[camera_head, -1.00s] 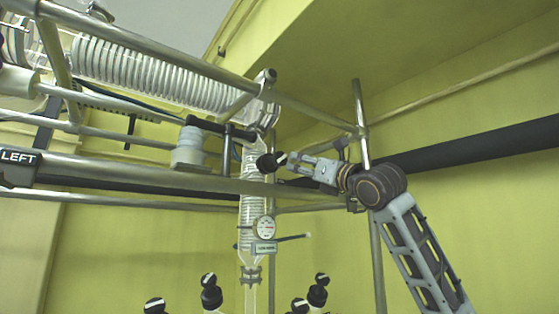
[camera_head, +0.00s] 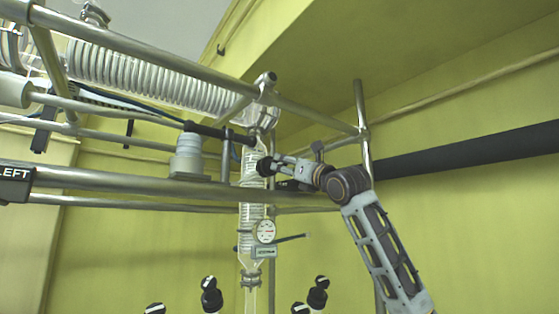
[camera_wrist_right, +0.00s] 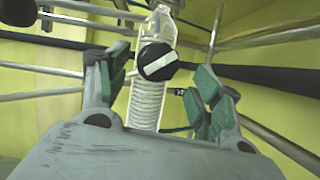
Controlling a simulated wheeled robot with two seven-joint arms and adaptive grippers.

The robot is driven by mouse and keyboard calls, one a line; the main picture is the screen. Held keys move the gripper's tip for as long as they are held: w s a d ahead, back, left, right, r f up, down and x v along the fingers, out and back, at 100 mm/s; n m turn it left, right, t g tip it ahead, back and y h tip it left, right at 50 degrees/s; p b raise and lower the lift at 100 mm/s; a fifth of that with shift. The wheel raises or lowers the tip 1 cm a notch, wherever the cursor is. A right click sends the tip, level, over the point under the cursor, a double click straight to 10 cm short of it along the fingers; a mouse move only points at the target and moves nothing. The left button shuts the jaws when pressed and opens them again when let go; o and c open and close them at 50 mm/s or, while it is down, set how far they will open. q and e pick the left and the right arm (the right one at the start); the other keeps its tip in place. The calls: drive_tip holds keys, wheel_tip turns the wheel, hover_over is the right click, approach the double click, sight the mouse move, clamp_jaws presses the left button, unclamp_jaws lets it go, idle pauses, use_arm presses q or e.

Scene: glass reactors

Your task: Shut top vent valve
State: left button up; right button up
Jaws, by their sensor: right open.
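The top vent valve is a black round knob with a white bar (camera_wrist_right: 157,61), on the glass coil column (camera_wrist_right: 147,103). In the head view the knob (camera_head: 264,167) sits at the column's upper part (camera_head: 253,205). My right gripper (camera_head: 279,163) is at the knob from the right. In the right wrist view its green-padded fingers (camera_wrist_right: 158,90) are open, one on each side of the knob, with gaps between pads and knob. My left gripper is in no view.
A horizontal glass coil condenser (camera_head: 150,78) is above left. More black-capped knobs (camera_head: 211,298) stand at the bottom. A dark pipe (camera_head: 470,151) runs on the right.

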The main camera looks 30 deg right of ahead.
sight(282, 163)
drive_tip(key=shift+p+x, duration=0.95)
drive_tip(key=shift+x, duration=1.9)
drive_tip(key=c, duration=1.1)
drive_tip(key=shift+o, duration=0.2)
drive_tip(key=shift+m+h, duration=0.4)
drive_tip(key=shift+m, duration=0.3)
